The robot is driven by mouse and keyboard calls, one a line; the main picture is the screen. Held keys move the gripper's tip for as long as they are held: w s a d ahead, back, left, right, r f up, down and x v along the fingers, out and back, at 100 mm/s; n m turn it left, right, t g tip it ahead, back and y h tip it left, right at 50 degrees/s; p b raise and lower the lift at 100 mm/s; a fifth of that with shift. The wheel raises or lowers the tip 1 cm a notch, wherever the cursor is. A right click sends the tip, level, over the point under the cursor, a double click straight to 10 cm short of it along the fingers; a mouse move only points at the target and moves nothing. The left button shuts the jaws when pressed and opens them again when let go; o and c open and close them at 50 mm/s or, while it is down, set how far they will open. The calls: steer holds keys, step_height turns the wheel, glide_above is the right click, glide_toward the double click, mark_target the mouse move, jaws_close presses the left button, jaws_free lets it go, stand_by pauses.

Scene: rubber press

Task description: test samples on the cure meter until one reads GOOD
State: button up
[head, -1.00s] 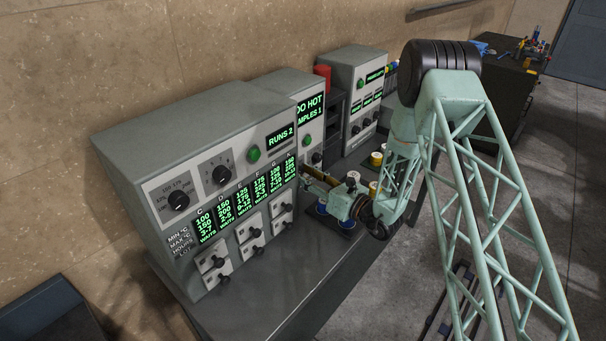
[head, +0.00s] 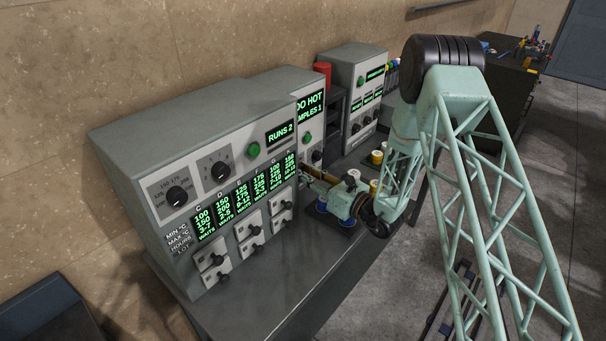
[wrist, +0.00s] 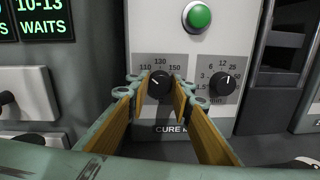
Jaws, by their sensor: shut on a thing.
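The cure meter (head: 311,88) is the middle grey cabinet, with a green button and a lit display. The display's left part is hidden; "DO HOT" and "MPLES 1" can be read. In the wrist view my gripper (wrist: 160,88) is shut on the black left knob (wrist: 159,84), whose dial carries 110, 130 and 150. A second knob (wrist: 222,84), marked 6, 12 and 25, is just right of it, untouched. A green button (wrist: 197,16) is above. Blue-topped samples (head: 322,208) and yellow-and-white ones (head: 376,157) stand on the bench beyond my gripper, partly hidden.
Another cabinet (head: 357,70) and a red cylinder (head: 322,68) are to the right. The bench (head: 260,300) is clear in front.

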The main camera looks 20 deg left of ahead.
steer(key=shift+f+n+b, duration=0.15)
steer(key=shift+n+b, duration=0.15)
steer(key=n+b, duration=0.7)
steer(key=b, duration=0.2)
steer(key=shift+y+b, duration=0.3)
steer(key=shift+n+b, duration=0.4)
steer(key=o, duration=0.9)
steer(key=shift+d, duration=0.1)
steer(key=shift+v, duration=5.9)
steer(key=shift+c, duration=0.3)
